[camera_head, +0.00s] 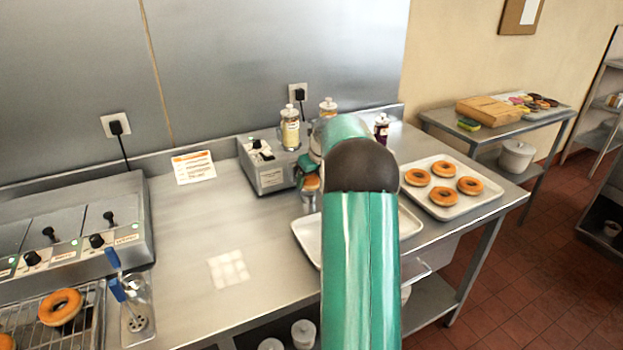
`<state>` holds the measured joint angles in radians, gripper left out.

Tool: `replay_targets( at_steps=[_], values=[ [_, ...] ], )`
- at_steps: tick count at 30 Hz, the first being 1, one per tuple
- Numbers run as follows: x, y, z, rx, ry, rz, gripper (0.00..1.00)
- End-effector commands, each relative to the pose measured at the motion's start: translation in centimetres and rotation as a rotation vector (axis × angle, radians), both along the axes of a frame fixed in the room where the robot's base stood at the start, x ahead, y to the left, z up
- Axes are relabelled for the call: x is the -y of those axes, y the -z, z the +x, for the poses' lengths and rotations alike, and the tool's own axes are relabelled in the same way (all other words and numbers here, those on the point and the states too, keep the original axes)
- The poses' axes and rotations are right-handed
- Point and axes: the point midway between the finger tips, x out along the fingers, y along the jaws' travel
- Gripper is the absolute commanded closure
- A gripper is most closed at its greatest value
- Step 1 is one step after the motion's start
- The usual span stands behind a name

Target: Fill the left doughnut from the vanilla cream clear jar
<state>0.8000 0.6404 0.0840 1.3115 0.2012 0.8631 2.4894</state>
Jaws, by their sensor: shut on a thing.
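My green arm crosses the middle of the view and hides much of the work area. Past it, a small green part of my gripper (307,163) shows at the front of the filling machine (262,170). A golden-brown doughnut (311,183) shows at it, upright and partly hidden; the gripper is shut on it. The fingertips are not clear. A clear jar with pale yellow filling (290,130) stands on the machine; its label is too small to read. A second lidded jar (328,107) is partly hidden behind my arm. A dark purple jar (381,128) stands to the right.
A white tray (487,198) with several ring doughnuts stands right of my arm. Another pale tray (306,239) is mostly hidden by the arm.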

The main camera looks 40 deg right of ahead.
Motion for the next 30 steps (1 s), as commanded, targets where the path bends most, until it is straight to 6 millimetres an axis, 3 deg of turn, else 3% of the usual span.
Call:
replay_targets(
  at_steps=[30],
  values=[
    [-0.4, -0.1, -1.3, 0.001, 0.000, -0.001, 0.60]
  ],
)
